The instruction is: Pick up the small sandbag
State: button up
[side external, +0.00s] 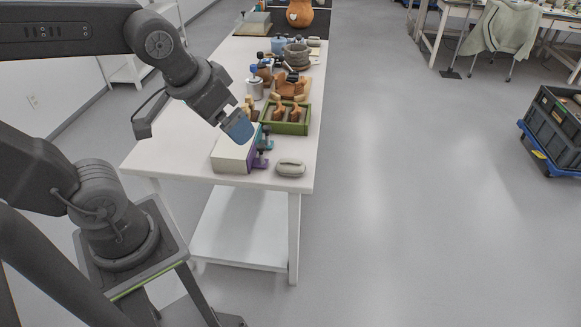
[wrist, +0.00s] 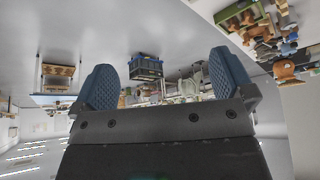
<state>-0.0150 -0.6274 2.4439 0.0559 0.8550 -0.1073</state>
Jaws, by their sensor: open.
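A small grey-green sandbag (side external: 290,168) lies on the white table (side external: 165,150) near its front right corner in the side external view. I cannot make it out in the wrist view. My gripper (side external: 238,127) has blue fingertips and is above the table, to the left of and higher than the sandbag. In the wrist view, my gripper (wrist: 165,80) has its two blue fingers wide apart with nothing between them.
A white box (side external: 232,155) with small clamps (side external: 263,150) beside it stands just left of the sandbag. Pots and tools crowd the far table. Dark crates (side external: 555,125) stand on the floor at right.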

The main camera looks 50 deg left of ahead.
jog(key=w+a+f+n+y, duration=0.1)
jog(key=w+a+f+n, duration=0.25)
jog(key=w, duration=0.55)
jog(key=n+g+y, duration=0.2)
jog(key=n, duration=0.2)
send_over(291, 159)
jog(key=s+d, duration=0.4)
jog(key=s, duration=0.1)
notch_tip(291, 159, down, 15)
jog(key=x, duration=1.1)
jog(key=shift+w+d+f, duration=0.1)
jog(key=shift+d+f, duration=0.15)
jog(key=shift+f, duration=0.1)
jog(key=shift+x, duration=2.85)
jog(key=shift+w, duration=0.2)
jog(key=shift+c, duration=0.2)
jog(key=shift+r, duration=0.1)
jog(key=c, duration=0.7)
